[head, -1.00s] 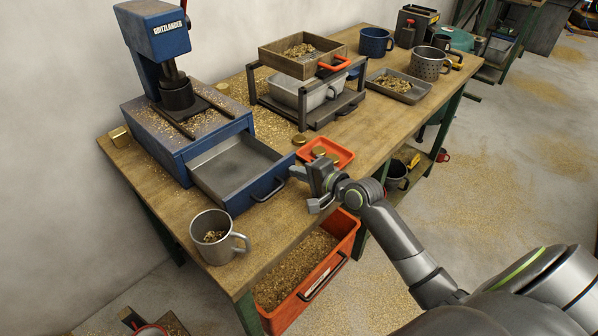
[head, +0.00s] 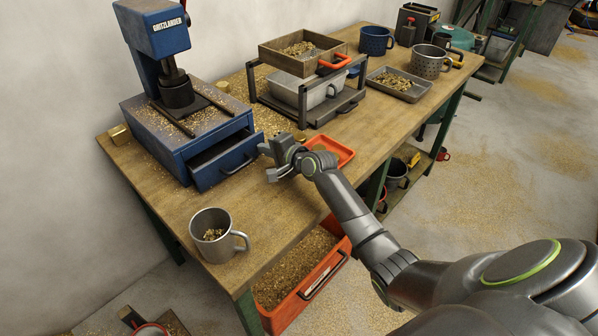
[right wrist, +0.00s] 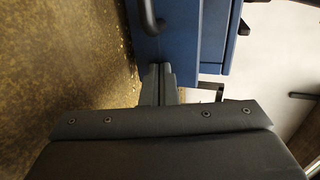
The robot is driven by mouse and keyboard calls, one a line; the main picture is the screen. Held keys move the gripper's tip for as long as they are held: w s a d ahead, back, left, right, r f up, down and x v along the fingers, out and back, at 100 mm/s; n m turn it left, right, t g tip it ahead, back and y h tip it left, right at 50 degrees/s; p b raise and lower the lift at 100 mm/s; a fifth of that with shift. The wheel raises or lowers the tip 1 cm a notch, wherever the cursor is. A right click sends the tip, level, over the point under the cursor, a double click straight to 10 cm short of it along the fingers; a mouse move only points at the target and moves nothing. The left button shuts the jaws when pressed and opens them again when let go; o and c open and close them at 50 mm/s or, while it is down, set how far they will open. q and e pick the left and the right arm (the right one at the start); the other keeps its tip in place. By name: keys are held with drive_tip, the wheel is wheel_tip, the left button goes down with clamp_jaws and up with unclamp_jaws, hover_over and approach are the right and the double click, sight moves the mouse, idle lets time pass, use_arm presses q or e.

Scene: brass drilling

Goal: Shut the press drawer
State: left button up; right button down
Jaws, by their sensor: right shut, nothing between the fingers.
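The press drawer (head: 225,166) is blue-fronted and stands slightly out of the blue press (head: 190,120); a dark gap shows above its front. Its dark handle (head: 238,166) faces me. My right gripper (head: 268,160) is shut and empty, with its tips at the right end of the drawer front. In the right wrist view, the shut fingers (right wrist: 158,78) reach the blue drawer front (right wrist: 172,45) beside the dark handle (right wrist: 148,18); I cannot tell for sure whether they touch. My left gripper is not in view.
A grey mug (head: 212,235) stands at the table's near corner. An orange tray (head: 333,148) lies just behind my right gripper, partly hidden. A rack with a sieve box (head: 290,65) stands behind. An orange bin (head: 310,275) is below the table edge.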

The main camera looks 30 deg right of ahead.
sight(258, 141)
drive_tip(key=w, duration=0.1)
drive_tip(key=w+a, duration=0.1)
drive_tip(key=w, duration=0.1)
drive_tip(key=w+b, duration=0.1)
drive_tip(key=shift+w+a+f, duration=0.1)
drive_tip(key=shift+w+a, duration=0.2)
drive_tip(key=shift+r, duration=0.3)
drive_tip(key=shift+r, duration=0.1)
